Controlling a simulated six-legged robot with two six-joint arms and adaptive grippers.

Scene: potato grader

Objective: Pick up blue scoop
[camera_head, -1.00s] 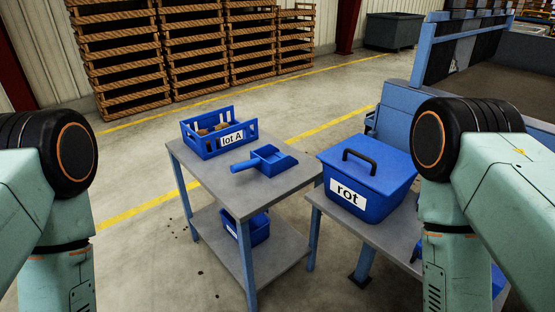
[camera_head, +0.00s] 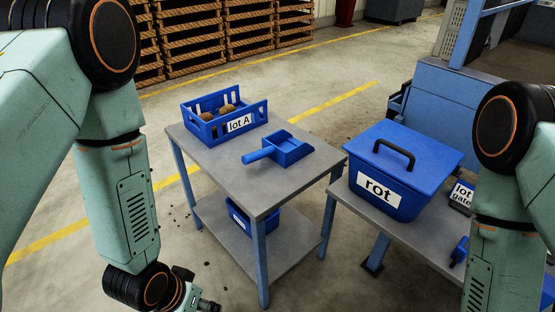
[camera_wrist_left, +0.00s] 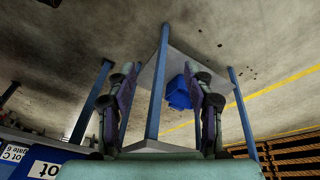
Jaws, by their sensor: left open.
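The blue scoop (camera_head: 288,150) lies on the grey top of the small table (camera_head: 228,178), its handle pointing left toward the table's front. In the head view my left arm hangs at the left, and only the start of my left gripper (camera_head: 203,305) shows at the bottom edge, low and in front of the table. In the left wrist view my left gripper (camera_wrist_left: 162,105) is open and empty, facing the table's legs and lower shelf. The scoop cannot be made out in that view. My right arm shows at the right; its gripper is out of view.
A blue crate (camera_head: 222,122) labelled "lot A" with potatoes stands behind the scoop. A lidded blue "rot" bin (camera_head: 415,150) stands on the neighbouring table at right. A blue bin (camera_head: 240,222) sits on the lower shelf.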

